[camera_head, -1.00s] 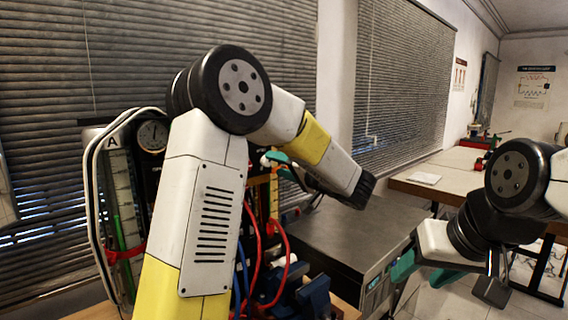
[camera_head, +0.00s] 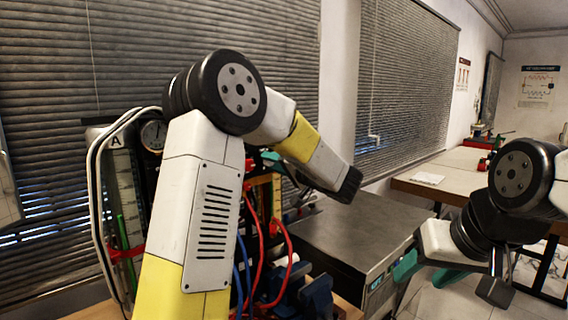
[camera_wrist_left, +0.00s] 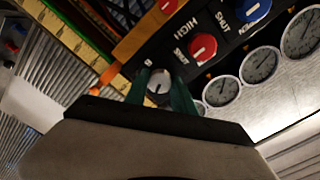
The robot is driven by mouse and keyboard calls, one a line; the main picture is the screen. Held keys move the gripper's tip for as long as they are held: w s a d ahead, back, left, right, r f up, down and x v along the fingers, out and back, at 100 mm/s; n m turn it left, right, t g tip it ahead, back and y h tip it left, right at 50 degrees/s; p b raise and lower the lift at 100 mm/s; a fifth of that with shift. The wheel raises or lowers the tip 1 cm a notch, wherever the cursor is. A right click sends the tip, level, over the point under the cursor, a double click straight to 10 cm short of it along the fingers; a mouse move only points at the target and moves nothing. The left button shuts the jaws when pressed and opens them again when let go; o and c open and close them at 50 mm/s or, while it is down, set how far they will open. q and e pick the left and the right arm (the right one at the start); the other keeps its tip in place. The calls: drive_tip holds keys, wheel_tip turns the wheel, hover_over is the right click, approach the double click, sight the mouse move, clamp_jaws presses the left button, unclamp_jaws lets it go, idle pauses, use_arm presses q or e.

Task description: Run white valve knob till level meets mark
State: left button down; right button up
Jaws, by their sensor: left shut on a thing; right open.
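The white valve knob (camera_wrist_left: 159,84) is on the dark panel in the left wrist view, with a dark pointer line on its face. My left gripper (camera_wrist_left: 160,92) is shut on it, its green fingers at either side. In the head view my left gripper (camera_head: 271,158) reaches the rig, and my arm hides the knob. A gauge tube marked A holds a green column (camera_head: 123,232) at the left of the rig; a red band (camera_head: 128,253) crosses it. I cannot make out which mark is meant. My right gripper (camera_head: 425,270) is open and empty, away from the rig.
A red knob (camera_wrist_left: 203,47) and a blue knob (camera_wrist_left: 256,9) sit close to the white one, with several round dials (camera_wrist_left: 260,65) beside them. Red hoses (camera_head: 262,250) hang in front of the rig. A grey cabinet (camera_head: 345,232) stands to its right.

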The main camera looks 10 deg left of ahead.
use_arm(q)
drive_tip(key=m, duration=0.5)
idle(0.3)
drive_tip(key=c, duration=1.1)
unclamp_jaws()
drive_tip(key=shift+o, duration=0.2)
drive_tip(key=v, duration=0.7)
drive_tip(key=shift+s+d, duration=0.25)
drive_tip(key=shift+d, duration=0.1)
